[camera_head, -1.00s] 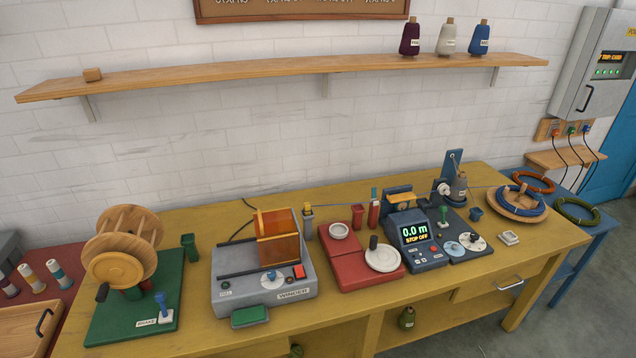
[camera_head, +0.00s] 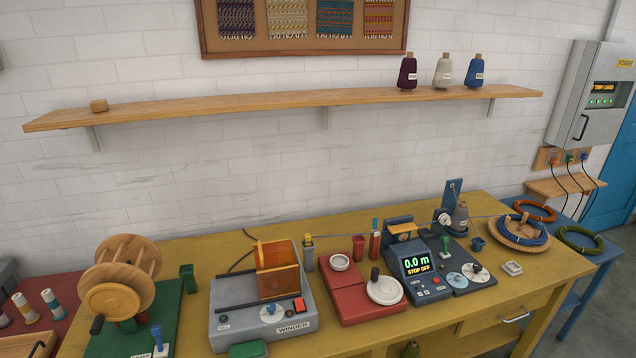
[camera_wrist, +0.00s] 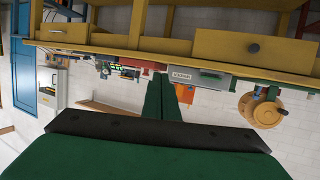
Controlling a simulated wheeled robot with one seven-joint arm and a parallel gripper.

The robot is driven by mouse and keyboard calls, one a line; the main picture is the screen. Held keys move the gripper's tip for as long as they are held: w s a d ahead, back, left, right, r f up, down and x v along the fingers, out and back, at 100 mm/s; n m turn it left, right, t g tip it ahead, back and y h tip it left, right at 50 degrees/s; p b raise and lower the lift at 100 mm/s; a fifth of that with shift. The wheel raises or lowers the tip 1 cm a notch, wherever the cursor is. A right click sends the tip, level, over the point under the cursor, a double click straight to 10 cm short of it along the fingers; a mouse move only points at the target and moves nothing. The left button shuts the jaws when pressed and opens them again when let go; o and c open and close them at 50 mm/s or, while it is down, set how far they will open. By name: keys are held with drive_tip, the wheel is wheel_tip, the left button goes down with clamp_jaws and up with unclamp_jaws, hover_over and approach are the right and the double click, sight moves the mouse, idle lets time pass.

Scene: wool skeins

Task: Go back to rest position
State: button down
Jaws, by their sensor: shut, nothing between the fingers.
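My gripper (camera_wrist: 168,92) shows only in the wrist view, where its two green fingers lie together and hold nothing. The wrist view looks toward the bench upside down, with the gripper in open air in front of it. In the head view neither my arm nor my gripper shows. The yellow workbench (camera_head: 370,335) carries the grey winder (camera_head: 290,328), the red crank unit (camera_head: 350,302), the blue meter (camera_head: 412,262) reading 0.0 m and STOP OFF, and the wooden reel (camera_head: 118,290) on its green base.
A blue side table (camera_head: 585,262) with coiled rings stands at the right, near a grey power cabinet (camera_head: 583,100). A red table (camera_head: 55,290) stands at the left.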

drive_tip(key=s+a+r+y, duration=0.1)
drive_tip(key=s+a+r, duration=0.1)
drive_tip(key=r, duration=0.3)
drive_tip(key=shift+s+a+r+n+t, duration=0.15)
drive_tip(key=shift+s+a+n+t, duration=0.2)
drive_tip(key=shift+s, duration=0.45)
drive_tip(key=shift+d, duration=0.1)
